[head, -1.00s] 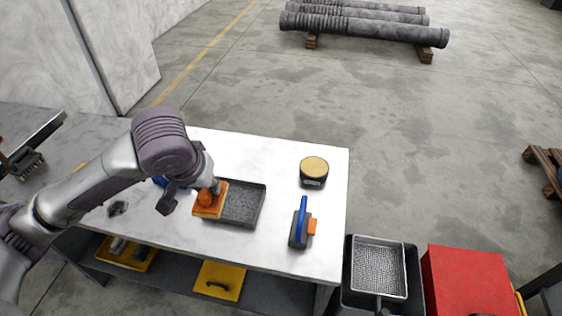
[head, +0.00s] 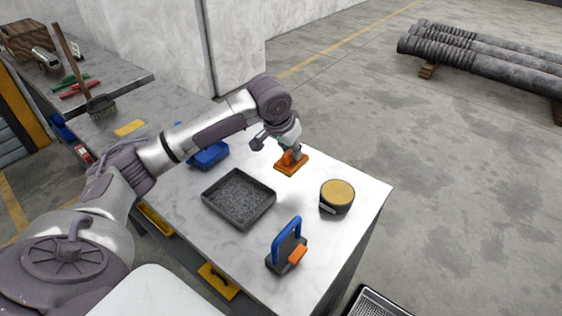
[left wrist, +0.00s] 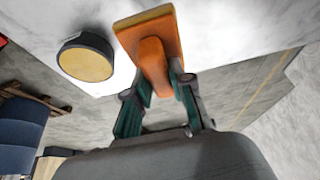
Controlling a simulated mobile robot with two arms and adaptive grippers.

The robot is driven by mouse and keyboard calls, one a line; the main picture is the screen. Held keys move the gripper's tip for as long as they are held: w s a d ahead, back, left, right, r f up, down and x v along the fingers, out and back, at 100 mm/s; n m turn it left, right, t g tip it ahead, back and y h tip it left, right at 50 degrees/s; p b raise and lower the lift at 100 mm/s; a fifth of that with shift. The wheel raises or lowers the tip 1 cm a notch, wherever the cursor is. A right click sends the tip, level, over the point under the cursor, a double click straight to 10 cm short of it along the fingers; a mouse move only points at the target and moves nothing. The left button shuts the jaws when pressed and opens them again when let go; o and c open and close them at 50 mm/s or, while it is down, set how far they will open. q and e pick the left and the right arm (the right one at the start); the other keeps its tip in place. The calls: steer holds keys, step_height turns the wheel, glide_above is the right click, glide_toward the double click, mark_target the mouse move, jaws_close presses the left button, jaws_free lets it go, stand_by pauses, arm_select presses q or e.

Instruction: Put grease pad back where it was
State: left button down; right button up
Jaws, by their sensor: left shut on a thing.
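The grease pad is an orange pad with an orange handle (head: 291,165), at or just above the white table top behind the black tray. My left gripper (head: 293,152) is shut on its handle from above. In the left wrist view the two green fingers (left wrist: 158,84) close around the handle of the pad (left wrist: 148,38). I cannot tell whether the pad's underside touches the table. The shallow black tray (head: 211,201) with a grey grainy bottom stands in front of it, to the left, apart from the pad. My right gripper is not in view.
A round tin with a tan top (head: 338,193) stands to the right of the pad and shows in the left wrist view (left wrist: 86,62). A blue-handled tool (head: 288,243) stands near the front edge. A blue object (head: 209,155) lies behind the tray. The table top (head: 330,245) is bare between them.

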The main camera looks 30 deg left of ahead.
arm_select(q)
steer(key=w+a+f, duration=0.2)
steer(key=a, duration=0.1)
steer(key=w+a+f, duration=0.1)
steer(key=a, duration=0.1)
steer(key=shift+w+f+p, duration=0.15)
steer(key=shift+f+p, duration=0.15)
steer(key=shift+f, duration=0.1)
steer(key=shift+w+a+f, duration=0.1)
steer(key=shift+a+f, duration=0.05)
steer(key=shift+a, duration=0.05)
step_height(320, 180, down, 3)
steer(key=shift+f+p, duration=0.1)
steer(key=shift+p, duration=0.2)
steer(key=shift+f, duration=0.35)
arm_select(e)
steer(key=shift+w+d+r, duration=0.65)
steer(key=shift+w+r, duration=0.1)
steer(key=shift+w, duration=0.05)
arm_select(q)
steer(key=shift+f, duration=0.1)
steer(key=c, duration=1.1)
jaws_free()
steer(key=shift+o, duration=0.4)
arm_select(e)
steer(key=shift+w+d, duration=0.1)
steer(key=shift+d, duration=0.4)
